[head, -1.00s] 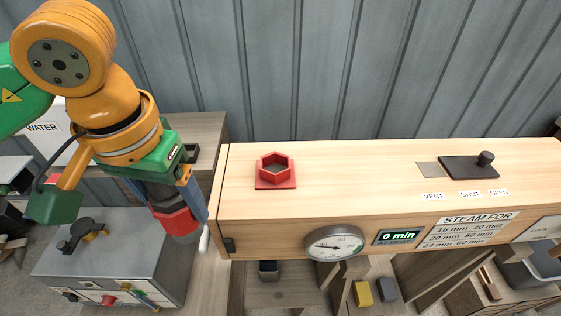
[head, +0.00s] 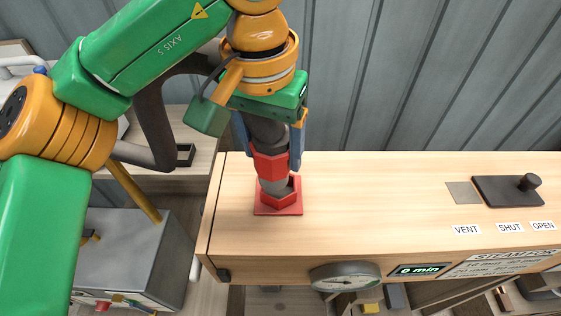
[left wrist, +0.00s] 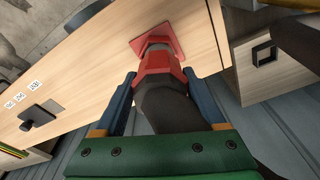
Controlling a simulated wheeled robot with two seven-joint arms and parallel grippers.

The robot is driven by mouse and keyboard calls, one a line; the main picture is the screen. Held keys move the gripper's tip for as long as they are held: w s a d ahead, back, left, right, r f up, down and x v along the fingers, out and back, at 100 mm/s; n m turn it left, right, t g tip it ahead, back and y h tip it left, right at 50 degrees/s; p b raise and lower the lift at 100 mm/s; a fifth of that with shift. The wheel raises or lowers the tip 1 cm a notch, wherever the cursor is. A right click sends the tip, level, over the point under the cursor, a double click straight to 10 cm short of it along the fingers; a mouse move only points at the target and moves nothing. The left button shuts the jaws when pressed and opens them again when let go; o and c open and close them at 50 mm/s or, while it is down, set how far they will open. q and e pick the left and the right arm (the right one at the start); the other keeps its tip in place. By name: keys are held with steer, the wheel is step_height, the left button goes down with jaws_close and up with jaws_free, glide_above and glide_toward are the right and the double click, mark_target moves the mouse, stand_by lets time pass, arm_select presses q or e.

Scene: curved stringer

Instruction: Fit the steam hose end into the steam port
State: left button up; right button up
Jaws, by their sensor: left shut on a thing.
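The steam port is a red hexagonal socket on a square red plate (head: 279,208), on top of the wooden steam box near its left end. My left gripper (head: 271,160) is shut on the steam hose end (head: 270,166), a red hexagonal collar with a grey nose and dark hose. The hose end points down over the port, its grey nose at the port's mouth. In the left wrist view the blue fingers flank the red collar (left wrist: 158,72), and the nose meets the red plate (left wrist: 158,38). How deep the nose sits is hidden. My right gripper is not in view.
The wooden steam box (head: 380,205) has a dark sliding knob plate (head: 508,190) at right, and a dial gauge (head: 345,276) and timer display on its front. A grey boiler cabinet (head: 135,260) stands at lower left. The box top right of the port is clear.

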mark_target(277, 167)
arm_select(q)
steer(key=shift+w+d+f+p, duration=0.25)
steer(key=shift+w+f, duration=0.15)
steer(key=shift+f, duration=0.1)
steer(key=shift+w+d+f+p, duration=0.15)
steer(key=shift+w+d+f, duration=0.05)
steer(key=shift+w+f, duration=0.2)
steer(key=shift+s+a+f, duration=0.1)
steer(key=shift+s+f, duration=0.1)
steer(key=shift+f, duration=0.9)
jaws_close()
steer(key=shift+s+f, duration=0.2)
steer(key=shift+f, duration=0.15)
steer(key=shift+w, duration=0.15)
steer(key=shift+f, duration=0.1)
